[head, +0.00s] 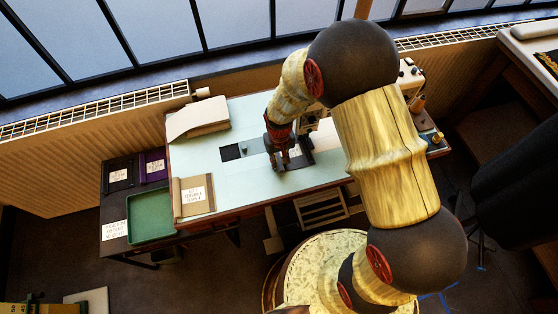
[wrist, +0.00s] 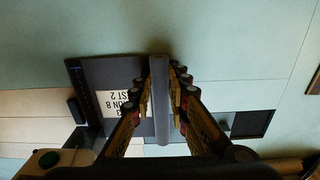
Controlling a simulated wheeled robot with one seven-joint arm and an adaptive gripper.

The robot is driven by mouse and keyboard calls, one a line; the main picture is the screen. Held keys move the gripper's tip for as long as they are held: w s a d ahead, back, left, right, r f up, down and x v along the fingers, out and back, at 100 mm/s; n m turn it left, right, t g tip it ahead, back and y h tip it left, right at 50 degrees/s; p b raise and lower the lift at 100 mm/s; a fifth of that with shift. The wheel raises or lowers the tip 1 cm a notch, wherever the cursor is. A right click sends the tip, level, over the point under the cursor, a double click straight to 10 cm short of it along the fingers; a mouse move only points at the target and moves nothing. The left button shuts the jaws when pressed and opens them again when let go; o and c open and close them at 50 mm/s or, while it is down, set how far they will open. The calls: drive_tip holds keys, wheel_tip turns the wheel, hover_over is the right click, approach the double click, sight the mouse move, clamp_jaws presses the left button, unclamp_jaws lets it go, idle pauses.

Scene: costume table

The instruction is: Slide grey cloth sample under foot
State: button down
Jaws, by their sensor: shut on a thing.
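The grey cloth sample (wrist: 110,70) is a dark grey flat piece with a white printed label and a raised grey ridge along one side. It also shows in the head view (head: 305,160), on the pale blue table below my gripper. My gripper (wrist: 162,90) is shut on the sample's ridge, with a finger on each side; it shows in the head view too (head: 287,158). The sewing machine (head: 408,75) is mostly behind my arm, with a cream part in sight. Its foot is not clearly visible. I cannot tell whether the sample touches the machine.
A black square (head: 230,152) lies on the table (head: 240,185) left of my gripper. A green tray (head: 150,215) stands beside the table's left end. The table's left middle is clear.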

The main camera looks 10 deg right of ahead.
drive_tip(key=c, duration=1.6)
unclamp_jaws()
drive_tip(key=shift+c, duration=0.2)
wheel_tip(320, 180, up, 12)
drive_tip(key=s+d+r+t, duration=0.2)
drive_tip(key=s+d+r, duration=0.1)
drive_tip(key=s+r, duration=0.3)
drive_tip(key=s+d+r+t, duration=0.1)
drive_tip(key=s+d+r, duration=0.2)
drive_tip(key=r, duration=0.8)
drive_tip(key=s+d+r+m+t, duration=0.1)
drive_tip(key=s+d+r, duration=0.3)
drive_tip(key=s+r, duration=0.4)
drive_tip(key=shift+s+r+t, duration=0.3)
drive_tip(key=shift+r+t, duration=0.4)
drive_tip(key=shift+t, duration=0.1)
